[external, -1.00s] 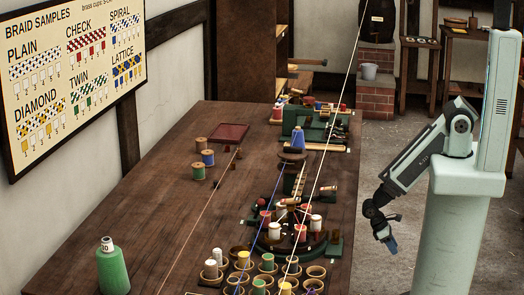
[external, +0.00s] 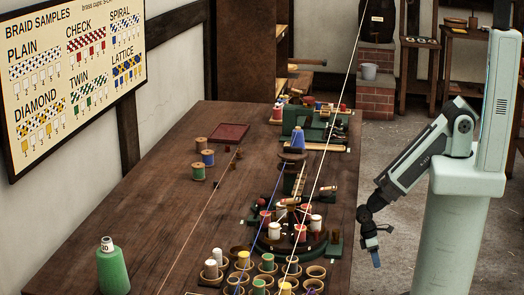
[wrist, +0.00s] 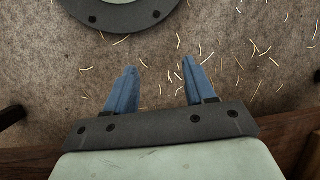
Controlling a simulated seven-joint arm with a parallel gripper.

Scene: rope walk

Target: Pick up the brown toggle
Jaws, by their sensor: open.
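My gripper (external: 376,262) hangs over the floor to the right of the workbench (external: 110,205) in the external view, apart from everything on it. I cannot single out the brown toggle with certainty. Small brown pieces lie on the bench among the spools, too small in the external view to tell apart. The wrist view shows no toggle.
A green bottle (external: 113,268) stands at the bench's front left. Spools (external: 198,173) and a red tray (external: 229,133) lie further back. A braiding stand with bobbins, several cups (external: 317,272) and taut strings crowd the bench's right side. The floor has scattered straw-coloured bits.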

